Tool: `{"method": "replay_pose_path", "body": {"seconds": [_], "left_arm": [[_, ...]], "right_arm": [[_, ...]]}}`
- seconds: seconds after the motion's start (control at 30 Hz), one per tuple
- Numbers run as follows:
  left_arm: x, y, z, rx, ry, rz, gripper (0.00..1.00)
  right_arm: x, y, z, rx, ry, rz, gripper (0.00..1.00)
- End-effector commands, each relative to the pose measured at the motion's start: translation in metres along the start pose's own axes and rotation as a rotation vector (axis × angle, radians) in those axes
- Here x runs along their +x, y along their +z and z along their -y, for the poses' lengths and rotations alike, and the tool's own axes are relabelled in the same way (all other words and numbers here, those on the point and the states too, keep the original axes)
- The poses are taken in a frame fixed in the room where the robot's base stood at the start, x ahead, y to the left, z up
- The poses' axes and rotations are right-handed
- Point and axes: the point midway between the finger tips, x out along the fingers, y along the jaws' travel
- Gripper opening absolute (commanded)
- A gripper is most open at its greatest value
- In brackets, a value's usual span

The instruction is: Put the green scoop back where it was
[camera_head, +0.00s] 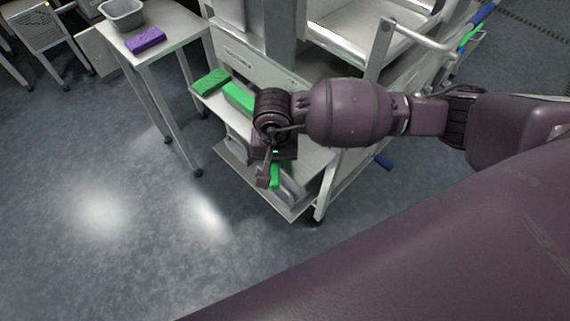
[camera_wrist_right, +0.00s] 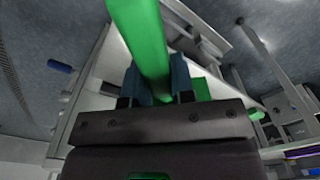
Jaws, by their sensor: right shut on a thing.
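My right gripper (camera_head: 268,172) is over the near end of the grey cart's shelf. It is shut on the green scoop (camera_head: 275,178); only a short green piece of it shows below the fingers in the head view. In the right wrist view, the scoop's long green part (camera_wrist_right: 143,40) runs up between the two fingers (camera_wrist_right: 158,88) and out at the top edge. The rest of the scoop is hidden or out of frame. My left gripper is in neither view.
The cart (camera_head: 318,160) has a dark green block (camera_head: 211,82) and a bright green item (camera_head: 238,97) at its left end. A side table (camera_head: 170,30) holds a grey bin (camera_head: 122,13) and a purple block (camera_head: 147,40). Open floor lies in front.

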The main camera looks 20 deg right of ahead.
Motion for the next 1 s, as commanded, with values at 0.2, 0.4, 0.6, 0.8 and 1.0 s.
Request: {"method": "replay_pose_path", "body": {"seconds": [0.2,0.4,0.6,0.8,1.0], "left_arm": [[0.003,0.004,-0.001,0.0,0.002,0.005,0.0],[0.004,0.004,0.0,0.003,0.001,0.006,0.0],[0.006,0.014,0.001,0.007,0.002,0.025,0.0],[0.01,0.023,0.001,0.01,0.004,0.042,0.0],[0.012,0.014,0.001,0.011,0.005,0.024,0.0]], "right_arm": [[0.015,-0.016,-0.018,0.0,0.0,0.006,0.0],[0.024,-0.017,-0.018,0.0,-0.001,0.002,0.0],[0.048,-0.015,-0.018,0.001,0.001,0.008,0.0],[0.073,-0.02,-0.022,0.002,0.002,0.006,0.0],[0.07,-0.023,-0.023,0.0,-0.001,-0.001,0.0]]}}
